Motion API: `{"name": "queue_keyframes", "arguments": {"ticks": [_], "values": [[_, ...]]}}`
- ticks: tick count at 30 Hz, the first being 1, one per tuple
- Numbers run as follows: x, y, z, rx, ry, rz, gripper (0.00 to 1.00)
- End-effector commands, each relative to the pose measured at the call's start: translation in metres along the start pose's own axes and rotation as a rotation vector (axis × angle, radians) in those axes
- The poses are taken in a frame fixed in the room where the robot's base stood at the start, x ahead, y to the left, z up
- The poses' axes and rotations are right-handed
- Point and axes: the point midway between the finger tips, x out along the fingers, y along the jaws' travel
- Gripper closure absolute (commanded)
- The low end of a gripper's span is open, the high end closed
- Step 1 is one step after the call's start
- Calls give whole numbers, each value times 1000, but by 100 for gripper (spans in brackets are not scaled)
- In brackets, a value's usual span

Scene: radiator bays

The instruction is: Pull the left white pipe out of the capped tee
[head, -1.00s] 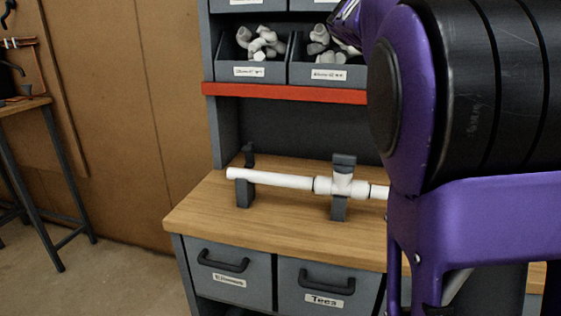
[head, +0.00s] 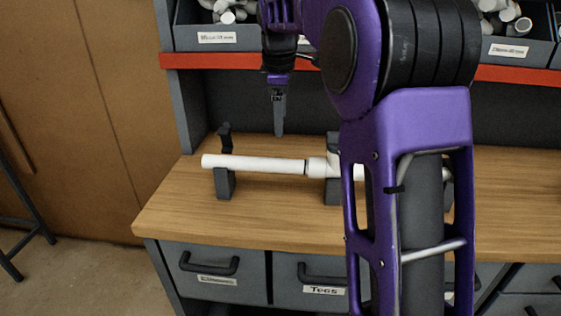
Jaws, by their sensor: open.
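The left white pipe (head: 255,164) lies level above the wooden bench top, its free end to the left. Its right end meets the white tee (head: 318,167), which my arm partly covers. A dark grey support (head: 224,181) holds the pipe near its left end, and another dark support (head: 331,192) is under the tee. My gripper (head: 279,132) points down above and behind the pipe, between the left support and the tee. Its jaws are seen edge-on, open and empty, apart from the pipe as far as I can tell. The tee's cap is hidden or unclear.
The wooden bench top (head: 190,212) is clear in front of the pipe. A red shelf edge (head: 215,61) with grey bins of white fittings (head: 210,38) runs above. Drawers (head: 205,270) with dark handles are below the bench. My arm hides the right part of the pipe run.

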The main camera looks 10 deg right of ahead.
Motion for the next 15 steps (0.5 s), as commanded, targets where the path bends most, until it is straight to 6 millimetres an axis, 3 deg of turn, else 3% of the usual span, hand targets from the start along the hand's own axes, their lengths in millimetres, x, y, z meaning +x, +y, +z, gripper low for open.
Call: {"name": "queue_keyframes", "arguments": {"ticks": [3, 15], "values": [[31, -2, 0, 0, -3, -5, 20], [115, -1, 1, 1, -3, -3, 20]]}}
